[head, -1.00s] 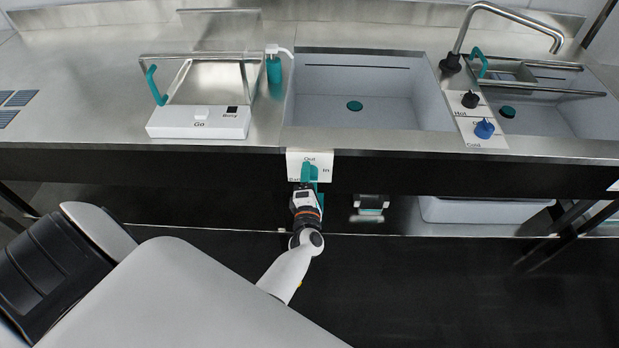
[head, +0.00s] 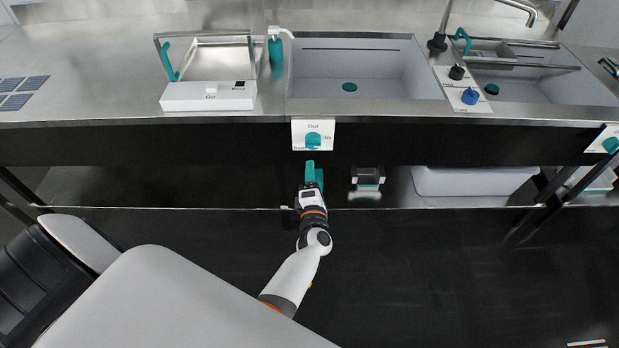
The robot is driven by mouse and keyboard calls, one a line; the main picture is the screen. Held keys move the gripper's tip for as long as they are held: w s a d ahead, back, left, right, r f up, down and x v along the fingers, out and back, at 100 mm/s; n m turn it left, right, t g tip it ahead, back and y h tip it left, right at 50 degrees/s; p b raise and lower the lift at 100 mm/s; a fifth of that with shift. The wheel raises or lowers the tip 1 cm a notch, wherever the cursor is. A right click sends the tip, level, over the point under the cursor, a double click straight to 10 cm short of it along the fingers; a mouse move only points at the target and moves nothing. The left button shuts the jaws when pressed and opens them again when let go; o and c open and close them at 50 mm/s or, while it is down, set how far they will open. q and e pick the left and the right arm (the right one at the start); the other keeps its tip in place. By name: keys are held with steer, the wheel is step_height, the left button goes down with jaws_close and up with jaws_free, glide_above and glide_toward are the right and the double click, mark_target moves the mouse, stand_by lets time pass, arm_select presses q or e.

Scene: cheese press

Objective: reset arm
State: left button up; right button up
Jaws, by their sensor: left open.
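My left arm reaches up from the bottom of the head view. My left gripper (head: 314,173) has teal fingers and is open, with nothing seen between them. It is in front of the counter, just below a white panel (head: 313,134) with a teal knob (head: 313,140). A gap shows between the fingertips and the knob. The panel bears the words "Out" and "In" and a third label too small to read surely. My right gripper is not in view.
The steel counter's dark front face (head: 430,143) runs across above the gripper. A basin (head: 350,75), a white device (head: 208,96) and a second panel (head: 604,139) are fixed along it. A lower shelf holds a small device (head: 368,178) and a white tub (head: 470,182).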

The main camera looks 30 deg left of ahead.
arm_select(q)
steer(key=shift+w+f, duration=0.15)
steer(key=shift+w, duration=0.1)
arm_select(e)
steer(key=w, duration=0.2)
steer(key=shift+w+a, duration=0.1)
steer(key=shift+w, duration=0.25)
